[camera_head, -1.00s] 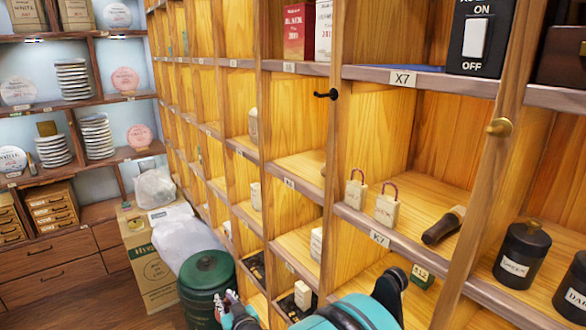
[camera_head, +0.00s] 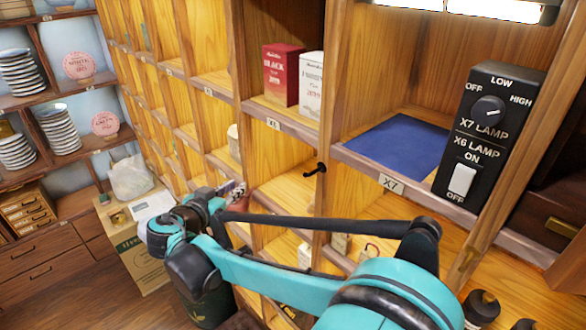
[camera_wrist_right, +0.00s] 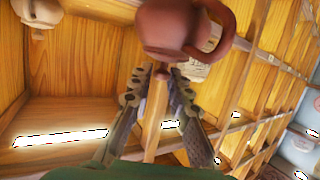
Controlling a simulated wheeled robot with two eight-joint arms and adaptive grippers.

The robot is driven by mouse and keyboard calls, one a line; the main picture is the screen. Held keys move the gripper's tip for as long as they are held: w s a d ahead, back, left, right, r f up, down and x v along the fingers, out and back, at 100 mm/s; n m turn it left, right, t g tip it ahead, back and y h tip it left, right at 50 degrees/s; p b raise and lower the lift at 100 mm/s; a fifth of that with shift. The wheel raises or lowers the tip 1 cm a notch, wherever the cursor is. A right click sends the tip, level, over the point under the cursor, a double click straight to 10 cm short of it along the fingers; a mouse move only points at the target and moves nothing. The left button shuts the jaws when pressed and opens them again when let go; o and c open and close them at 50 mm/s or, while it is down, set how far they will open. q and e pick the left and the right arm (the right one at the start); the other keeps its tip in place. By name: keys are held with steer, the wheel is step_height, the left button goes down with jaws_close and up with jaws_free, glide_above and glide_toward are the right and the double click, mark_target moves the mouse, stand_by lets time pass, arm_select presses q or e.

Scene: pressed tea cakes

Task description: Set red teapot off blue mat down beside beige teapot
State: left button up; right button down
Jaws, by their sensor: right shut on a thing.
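The red teapot (camera_wrist_right: 172,26) shows at the top of the right wrist view, its handle to the right. My right gripper (camera_wrist_right: 165,74) is shut on it at its near side. The blue mat (camera_head: 400,145) lies bare in the X7 compartment. A beige rounded object (camera_wrist_right: 38,12), likely the beige teapot, is cut off at the upper left of the wrist view. My left gripper is not in view.
A black lamp switch box (camera_head: 488,130) stands right of the mat. Red (camera_head: 282,75) and white (camera_head: 311,85) tea boxes stand in the compartment to the left. A cardboard box (camera_head: 130,235) stands on the floor.

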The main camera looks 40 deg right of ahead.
mark_target(240, 199)
steer(key=shift+m+g+h, duration=0.3)
steer(key=shift+m+g, duration=0.1)
steer(key=shift+g, duration=0.2)
steer(key=r, duration=0.3)
steer(key=s+r+p, duration=0.1)
steer(key=r, duration=0.1)
steer(key=shift+s+d, duration=0.1)
steer(key=shift+d, duration=0.15)
steer(key=shift+s+r+b, duration=0.15)
steer(key=shift+r+b, duration=0.25)
steer(key=shift+b, duration=0.35)
steer(key=shift+d+r, duration=0.1)
steer(key=shift+d, duration=0.1)
steer(key=w+d+p, duration=0.2)
steer(key=d+p, duration=0.1)
steer(key=d, duration=1.5)
steer(key=f, duration=0.3)
steer(key=d+f, duration=0.1)
steer(key=f, duration=0.2)
steer(key=shift+s+d+f, duration=0.1)
steer(key=shift+d+f, duration=0.25)
steer(key=shift+f, duration=0.1)
steer(key=shift+a+f, duration=0.1)
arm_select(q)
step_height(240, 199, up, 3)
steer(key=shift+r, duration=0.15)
arm_select(e)
steer(key=c, duration=1.4)
jaws_free()
steer(key=shift+c, duration=0.2)
